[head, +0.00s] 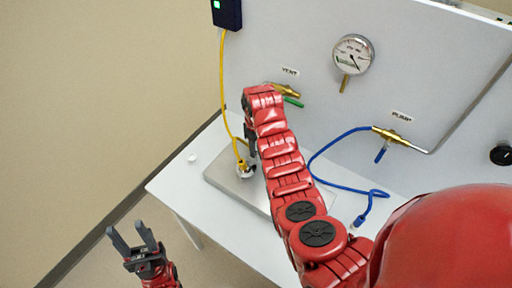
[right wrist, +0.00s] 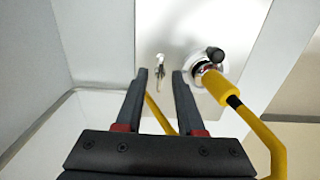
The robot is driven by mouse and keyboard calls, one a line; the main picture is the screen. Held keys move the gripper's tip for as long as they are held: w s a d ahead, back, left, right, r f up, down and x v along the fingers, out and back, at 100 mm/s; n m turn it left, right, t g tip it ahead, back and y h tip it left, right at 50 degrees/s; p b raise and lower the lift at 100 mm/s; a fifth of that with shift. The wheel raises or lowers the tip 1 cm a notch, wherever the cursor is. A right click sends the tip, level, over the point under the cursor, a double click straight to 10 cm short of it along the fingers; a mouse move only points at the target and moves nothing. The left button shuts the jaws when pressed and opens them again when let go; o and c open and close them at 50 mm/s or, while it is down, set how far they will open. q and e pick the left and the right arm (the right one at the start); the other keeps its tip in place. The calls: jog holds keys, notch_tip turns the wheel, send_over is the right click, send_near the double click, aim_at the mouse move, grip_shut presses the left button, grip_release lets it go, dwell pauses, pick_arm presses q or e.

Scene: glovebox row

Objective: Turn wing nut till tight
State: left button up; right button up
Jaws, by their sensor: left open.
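A round metal fitting (head: 244,172) with a yellow cable plugged into it stands on the metal plate (head: 222,178). In the right wrist view, the fitting (right wrist: 198,76) lies right of my fingers, with a dark knob-like part (right wrist: 215,54) at its side. A small metal piece (right wrist: 160,66) shows between the fingertips, apparently beyond them. I cannot tell which of these is the wing nut. My right gripper (right wrist: 158,78) is open and empty; in the head view it is mostly hidden by its arm, above the plate. My left gripper (head: 135,238) is open and empty, left of the table.
The yellow cable (head: 222,80) hangs from a dark box (head: 227,13) down to the fitting. A blue hose (head: 325,150) runs from the PUMP valve (head: 392,136) to the table (head: 180,185). A gauge (head: 353,54) and the VENT valve (head: 287,91) are on the back panel.

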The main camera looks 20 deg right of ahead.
grip_shut()
